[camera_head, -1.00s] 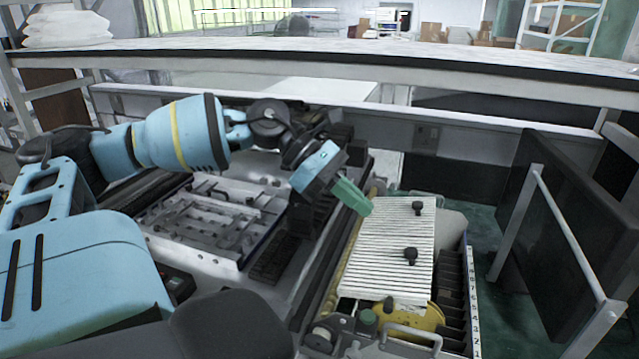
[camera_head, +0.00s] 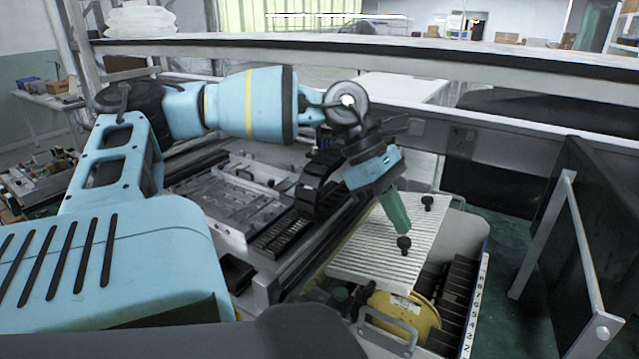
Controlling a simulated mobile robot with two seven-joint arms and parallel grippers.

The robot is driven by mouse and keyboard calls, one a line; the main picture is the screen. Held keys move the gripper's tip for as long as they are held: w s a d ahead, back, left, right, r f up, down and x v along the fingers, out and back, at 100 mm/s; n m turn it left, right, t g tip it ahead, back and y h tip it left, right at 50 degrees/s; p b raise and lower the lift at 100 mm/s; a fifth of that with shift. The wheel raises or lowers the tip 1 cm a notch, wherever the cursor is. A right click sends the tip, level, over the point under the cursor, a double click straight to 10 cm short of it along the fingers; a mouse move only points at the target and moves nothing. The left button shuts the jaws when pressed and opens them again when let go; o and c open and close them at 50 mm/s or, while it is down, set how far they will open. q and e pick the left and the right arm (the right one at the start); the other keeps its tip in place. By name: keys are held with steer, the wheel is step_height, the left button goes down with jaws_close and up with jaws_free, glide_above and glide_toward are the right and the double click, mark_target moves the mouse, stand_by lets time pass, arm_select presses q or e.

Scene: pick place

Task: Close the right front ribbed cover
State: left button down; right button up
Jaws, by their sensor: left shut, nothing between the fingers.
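The white ribbed cover (camera_head: 372,258) with two black knobs lies at the right front of the machine, over part of a box with numbered slots (camera_head: 464,300). A yellow reel (camera_head: 408,318) shows uncovered at its near edge. My left gripper (camera_head: 404,230), with green fingers, is shut and empty. It points down over the cover, close to the near black knob (camera_head: 404,244); I cannot tell whether it touches the knob. The far knob (camera_head: 427,203) is right of the fingers. My right gripper is not in view.
A metal handle (camera_head: 388,335) stands at the box's near end. A metal frame and dark panel (camera_head: 565,240) rise at the right. A long rail and shelf (camera_head: 400,48) cross behind. A metal plate assembly (camera_head: 235,195) lies left of the gripper.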

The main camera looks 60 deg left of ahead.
mark_target(392, 250)
arm_select(q)
steer(key=shift+w+d+f+b, duration=0.25)
steer(key=shift+d+f+b, duration=0.05)
steer(key=shift+f, duration=0.25)
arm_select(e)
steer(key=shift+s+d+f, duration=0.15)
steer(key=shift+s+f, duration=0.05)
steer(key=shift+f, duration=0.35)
arm_select(q)
steer(key=shift+s+d+f, duration=0.1)
steer(key=shift+f, duration=0.1)
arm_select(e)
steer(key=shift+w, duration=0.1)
arm_select(q)
steer(key=shift+r, duration=0.1)
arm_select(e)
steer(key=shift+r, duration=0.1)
